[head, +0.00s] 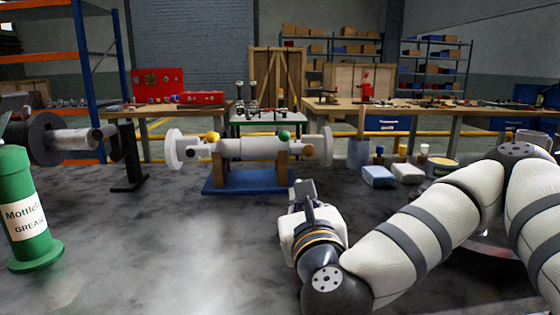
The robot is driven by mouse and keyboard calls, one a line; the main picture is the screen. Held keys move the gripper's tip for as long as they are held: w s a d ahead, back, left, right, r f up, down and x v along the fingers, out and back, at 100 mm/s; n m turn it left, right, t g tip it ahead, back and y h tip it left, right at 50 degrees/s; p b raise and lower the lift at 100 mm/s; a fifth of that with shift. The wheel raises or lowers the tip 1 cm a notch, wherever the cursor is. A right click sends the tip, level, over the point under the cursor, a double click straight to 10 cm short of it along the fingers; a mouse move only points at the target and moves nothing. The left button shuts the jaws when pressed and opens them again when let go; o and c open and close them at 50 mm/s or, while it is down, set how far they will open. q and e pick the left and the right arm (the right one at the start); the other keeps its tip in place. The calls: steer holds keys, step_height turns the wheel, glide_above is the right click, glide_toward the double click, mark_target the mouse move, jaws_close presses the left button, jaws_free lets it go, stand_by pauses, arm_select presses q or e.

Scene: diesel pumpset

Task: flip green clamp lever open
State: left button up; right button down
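The green clamp lever shows as a green ball knob (284,135) on top of the right end of a pale grey horizontal shaft assembly (250,148). Brown blocks on a blue base (246,181) hold the shaft up. My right gripper (304,190) is in front of the base's right end, nearer to me and lower than the green knob, apart from it. Its fingers point away from me and overlap in the view, so I cannot tell their opening. My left gripper is not in view.
A green grease canister (30,215) stands at the left, before a dark flanged shaft (70,138) on a stand. Right of the assembly are a grey cup (359,153), a blue block (378,176) and a white block (407,173). The front middle of the table is clear.

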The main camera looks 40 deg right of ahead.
steer(key=x, duration=0.9)
steer(key=shift+w+d, duration=0.2)
steer(key=shift+w, duration=0.1)
steer(key=r, duration=0.1)
steer(key=w+r+p, duration=0.1)
steer(key=shift+r, duration=0.35)
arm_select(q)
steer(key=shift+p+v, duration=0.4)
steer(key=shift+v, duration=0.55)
arm_select(e)
steer(key=shift+w+a+r, duration=0.1)
steer(key=shift+w+r, duration=0.15)
steer(key=shift+r, duration=0.25)
